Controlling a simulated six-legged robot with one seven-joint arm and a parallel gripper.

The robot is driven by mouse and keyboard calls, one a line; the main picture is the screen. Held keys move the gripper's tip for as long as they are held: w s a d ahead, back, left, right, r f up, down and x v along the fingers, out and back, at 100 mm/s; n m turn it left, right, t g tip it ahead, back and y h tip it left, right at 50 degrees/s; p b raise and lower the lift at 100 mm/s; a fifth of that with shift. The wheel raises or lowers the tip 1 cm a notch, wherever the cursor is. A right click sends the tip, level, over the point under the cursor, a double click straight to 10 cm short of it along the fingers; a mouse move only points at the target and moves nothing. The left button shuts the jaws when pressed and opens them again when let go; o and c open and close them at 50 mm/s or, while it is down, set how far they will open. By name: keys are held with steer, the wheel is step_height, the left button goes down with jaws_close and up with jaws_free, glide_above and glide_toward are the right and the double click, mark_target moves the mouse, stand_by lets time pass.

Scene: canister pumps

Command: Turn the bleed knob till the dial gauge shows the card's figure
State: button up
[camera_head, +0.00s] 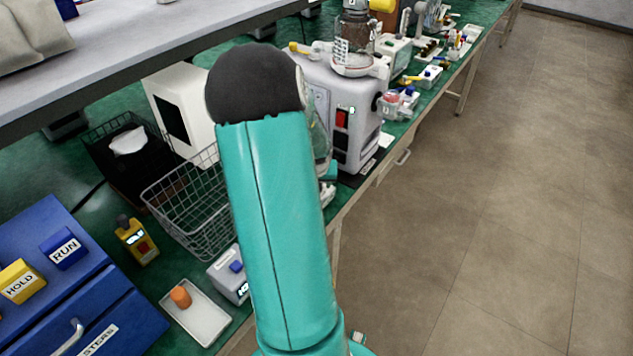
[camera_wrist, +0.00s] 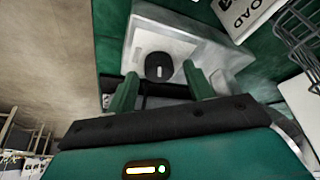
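In the wrist view a round black knob (camera_wrist: 159,67) with a short white mark sits on a pale grey housing. I cannot confirm that it is the bleed knob. My gripper (camera_wrist: 163,78) is open, its two green fingers apart, with the knob between and just beyond the tips. I cannot tell whether they touch it. In the head view my arm hides this spot. A grey pump (camera_head: 345,110) with a red switch stands on the bench behind my arm, with a black knob (camera_head: 377,102) on its side. No dial gauge face or card figure is readable.
A wire basket (camera_head: 190,205) stands left of my arm and also shows in the wrist view (camera_wrist: 295,30). A white tray (camera_head: 205,325) with an orange piece and a blue box (camera_head: 95,270) are nearer. A shelf overhangs upper left. The floor at right is clear.

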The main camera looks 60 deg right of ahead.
steer(key=v, duration=1.3)
steer(key=shift+a+r, duration=0.2)
steer(key=shift+r, duration=0.15)
steer(key=w+a+r+n+t+y, duration=0.1)
steer(key=w+a+r+n, duration=0.1)
steer(key=w+a, duration=0.35)
steer(key=w+a+r+n+t+y, duration=0.1)
steer(key=w+a+r+n, duration=0.15)
steer(key=a, duration=0.65)
steer(key=w+a+r+n+t+y, duration=0.1)
steer(key=w+a+r, duration=0.2)
steer(key=a, duration=0.4)
steer(key=s+a+r+n, duration=0.1)
steer(key=s+a+n, duration=0.1)
steer(key=a, duration=0.5)
steer(key=s+a+r+n, duration=0.2)
steer(key=a+n, duration=0.1)
steer(key=a, duration=0.5)
steer(key=s+a+r+n+y, duration=0.1)
steer(key=s+a+n, duration=0.1)
steer(key=a, duration=0.5)
steer(key=shift+a+r+t, duration=0.3)
steer(key=shift+r+t, duration=0.1)
steer(key=shift+d, duration=0.2)
